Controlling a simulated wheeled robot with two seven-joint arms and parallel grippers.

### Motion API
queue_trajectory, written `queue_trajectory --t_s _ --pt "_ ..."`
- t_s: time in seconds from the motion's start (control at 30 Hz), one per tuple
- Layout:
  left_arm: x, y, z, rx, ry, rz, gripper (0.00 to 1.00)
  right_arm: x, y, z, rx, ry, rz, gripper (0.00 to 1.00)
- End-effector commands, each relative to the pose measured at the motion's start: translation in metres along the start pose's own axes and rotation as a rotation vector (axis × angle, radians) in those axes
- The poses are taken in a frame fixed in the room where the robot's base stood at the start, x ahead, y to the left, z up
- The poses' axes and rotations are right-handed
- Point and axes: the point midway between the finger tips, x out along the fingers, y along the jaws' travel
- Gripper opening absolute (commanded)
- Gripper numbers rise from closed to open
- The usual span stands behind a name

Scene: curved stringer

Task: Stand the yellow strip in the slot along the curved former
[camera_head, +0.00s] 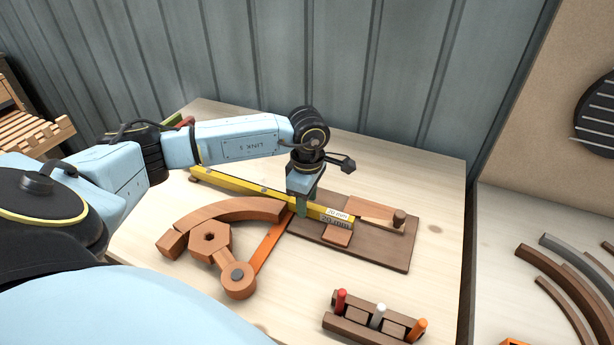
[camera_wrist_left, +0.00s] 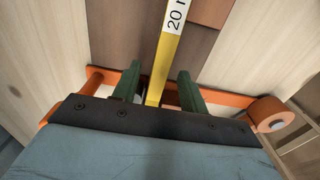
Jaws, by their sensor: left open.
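The yellow strip (camera_head: 248,187) is long and thin, with a white "20 mm" label near its right end. It reaches from the left of the table to the brown board (camera_head: 393,257). My left gripper (camera_head: 301,207) is over the strip near its labelled end. In the left wrist view the strip (camera_wrist_left: 166,62) passes between the green fingers of the open left gripper (camera_wrist_left: 158,90), with gaps on both sides. The curved former (camera_head: 230,212), a wooden arc, lies in front of the strip. Its slot cannot be made out. My right gripper is out of view.
A hexagonal wooden piece with a round knob (camera_head: 238,277) and an orange bar (camera_head: 270,247) lie by the former. A rack (camera_head: 371,326) with red, white and orange pegs stands at the front. Wooden blocks sit on the brown board. The table's right side is clear.

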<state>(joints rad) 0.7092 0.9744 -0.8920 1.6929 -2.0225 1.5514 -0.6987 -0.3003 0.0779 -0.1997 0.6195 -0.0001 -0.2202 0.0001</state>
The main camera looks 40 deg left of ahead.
Motion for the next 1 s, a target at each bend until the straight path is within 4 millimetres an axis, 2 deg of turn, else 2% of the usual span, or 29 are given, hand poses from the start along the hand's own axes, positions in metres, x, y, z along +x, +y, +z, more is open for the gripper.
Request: queue_trajectory --t_s 0.4,0.5,0.7,1.0 --pt "-0.089 0.001 0.0 -0.001 -0.001 0.007 0.43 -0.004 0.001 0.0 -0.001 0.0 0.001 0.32" --pt "-0.106 0.001 0.0 0.0 -0.001 0.006 0.43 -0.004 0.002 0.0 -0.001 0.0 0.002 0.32" --pt "-0.125 0.0 0.0 0.0 0.0 0.004 0.43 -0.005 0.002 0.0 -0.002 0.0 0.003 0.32" --pt "-0.128 0.0 0.0 -0.001 0.0 0.003 0.43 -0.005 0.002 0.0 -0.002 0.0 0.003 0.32"
